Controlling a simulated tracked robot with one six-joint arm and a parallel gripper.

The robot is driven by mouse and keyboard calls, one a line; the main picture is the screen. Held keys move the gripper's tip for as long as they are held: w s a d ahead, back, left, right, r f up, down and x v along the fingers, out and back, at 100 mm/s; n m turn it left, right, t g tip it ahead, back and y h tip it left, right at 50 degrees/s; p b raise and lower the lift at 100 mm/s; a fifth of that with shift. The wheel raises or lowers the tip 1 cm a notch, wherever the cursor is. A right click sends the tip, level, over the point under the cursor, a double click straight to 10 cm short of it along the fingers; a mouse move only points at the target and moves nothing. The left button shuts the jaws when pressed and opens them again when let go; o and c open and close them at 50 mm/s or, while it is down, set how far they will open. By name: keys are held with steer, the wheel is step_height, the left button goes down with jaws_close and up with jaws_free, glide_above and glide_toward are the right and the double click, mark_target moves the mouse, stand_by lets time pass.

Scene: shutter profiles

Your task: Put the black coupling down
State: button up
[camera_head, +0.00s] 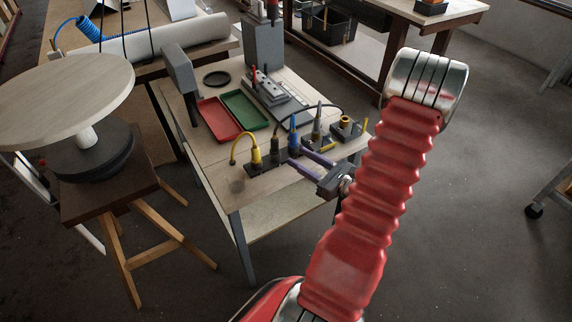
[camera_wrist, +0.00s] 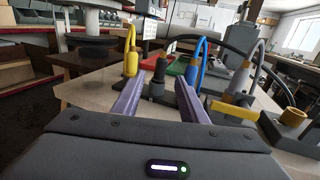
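My gripper (camera_head: 297,156) reaches over the right part of the workbench, its two purple fingers apart. It also shows in the wrist view (camera_wrist: 160,81), with a clear gap between the fingers and nothing gripped. A black upright piece, apparently the black coupling (camera_wrist: 157,89), stands beyond and between the fingertips, its flared foot low on the bench. In the head view a dark upright piece (camera_head: 275,151), likely the same one, stands just left of the fingertips. I see no finger touching it. Its exact seat on the bench or a holder cannot be told.
A yellow connector (camera_head: 255,158), a blue connector (camera_head: 293,136) and a grey connector (camera_head: 316,125) stand close by in a row. A block with an orange ring (camera_head: 345,125) is at right. Red (camera_head: 217,118) and green (camera_head: 244,109) trays lie behind. The bench's front left is mostly clear.

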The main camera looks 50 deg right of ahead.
steer(key=shift+s, duration=0.1)
stand_by(0.7)
steer(key=w+a+r+n+g+y, duration=0.25)
steer(key=a+n, duration=0.25)
steer(key=a, duration=0.3)
steer(key=w+a+r+n+g+y, duration=0.1)
steer(key=a+r+n+g+y, duration=0.25)
steer(key=a, duration=0.35)
steer(key=w+a+r+n+g+y, duration=0.2)
steer(key=a+n+y, duration=0.2)
steer(key=a+n, duration=0.3)
steer(key=s+a+r+n+g+h, duration=0.2)
steer(key=s+a+n+g, duration=0.2)
steer(key=a+n, duration=0.25)
steer(key=s+a+r+n+g+h, duration=0.25)
steer(key=s+a+n+g, duration=0.2)
steer(key=a, duration=0.25)
step_height(320, 180, up, 8)
steer(key=s+a+n+t+h, duration=0.1)
steer(key=n+t+h, duration=0.3)
steer(key=n, duration=0.5)
steer(key=shift+s+f+h, duration=0.15)
steer(key=shift+s+h, duration=0.2)
steer(key=shift+h, duration=0.6)
